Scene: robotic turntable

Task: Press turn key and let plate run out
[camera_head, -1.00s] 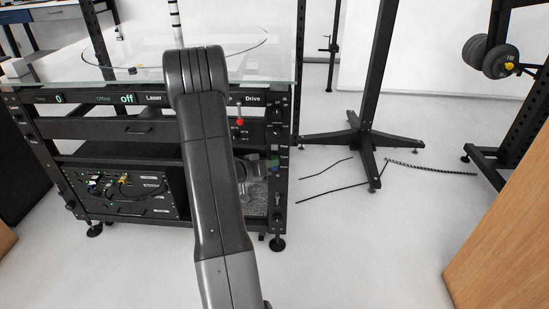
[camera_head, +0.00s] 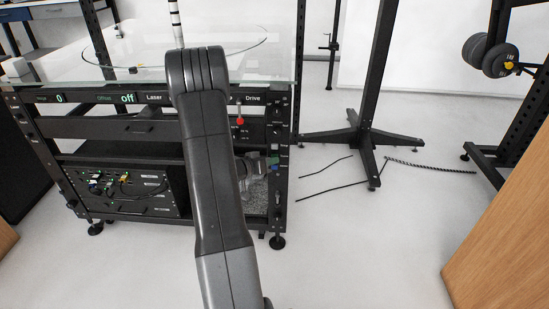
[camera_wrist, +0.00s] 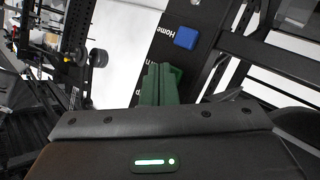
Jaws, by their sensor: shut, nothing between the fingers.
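My gripper is shut and empty. Its dark green fingertips (camera_wrist: 160,74) stand close together at the key panel (camera_wrist: 172,52) in the wrist view. A blue key (camera_wrist: 186,38) labelled "Home" lies just beyond them. In the head view my gripper (camera_head: 258,168) is small and partly behind my arm, at the rack's right front post (camera_head: 283,200). The plate (camera_head: 205,62) is a clear sheet with a dark circle line, on top of the rack.
The displays (camera_head: 126,98) on the rack read "0" and "off". A red-tipped lever (camera_head: 239,121) sits right of my arm. A black stand (camera_head: 365,140) and cables (camera_head: 335,192) are on the floor to the right. A wooden panel (camera_head: 510,220) fills the lower right.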

